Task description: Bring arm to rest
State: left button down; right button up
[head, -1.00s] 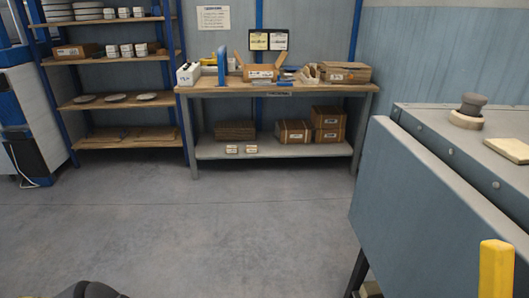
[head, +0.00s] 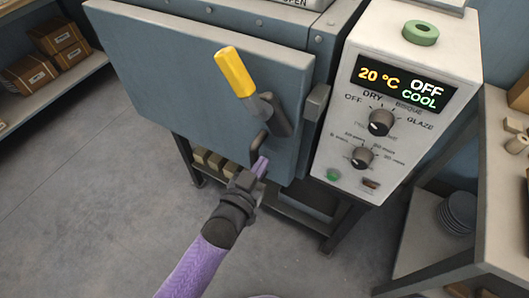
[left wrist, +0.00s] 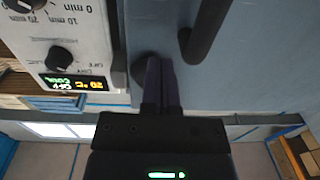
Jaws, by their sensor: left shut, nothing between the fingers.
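A lever handle with a yellow grip (head: 235,72) sticks out near the door's right edge, tilted up to the left. My left gripper (head: 262,163) is just below the handle, close to the door's lower right part, with slim purple fingers together and empty. In the left wrist view the shut fingers (left wrist: 160,82) point at the door face (left wrist: 225,80), with a dark bar (left wrist: 203,35) to their right. I cannot tell whether they touch anything. My right gripper is out of view.
The control panel (head: 393,130) right of the door reads 20 °C, OFF, COOL. A green ring (head: 421,32) sits on top of it. A shelf unit with plates (head: 458,212) stands at the right. The floor (head: 90,215) at lower left is clear.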

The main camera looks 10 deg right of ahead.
pick_arm(q)
jog(key=p+v, duration=0.2)
jog(key=v, duration=0.6)
jog(key=s+a+f+n+g+y, duration=0.1)
jog(key=s+a+f+g+y, duration=0.3)
jog(key=f, duration=0.6)
jog(key=s+a+f+n+g+y, duration=0.25)
jog(key=s+a+f, duration=0.35)
jog(key=f, duration=0.3)
jog(key=s+a+f+g+y, duration=0.1)
jog(key=s+a+f+g, duration=0.1)
jog(key=s, duration=0.5)
jog(key=s+a+f+g+y, duration=0.1)
jog(key=s+a+f+g, duration=0.2)
jog(key=s, duration=0.4)
jog(key=s+a+f+g+y, duration=0.2)
jog(key=s+f, duration=0.1)
jog(key=s, duration=0.4)
jog(key=shift+a+n+g, duration=0.35)
jog(key=shift+n, duration=0.1)
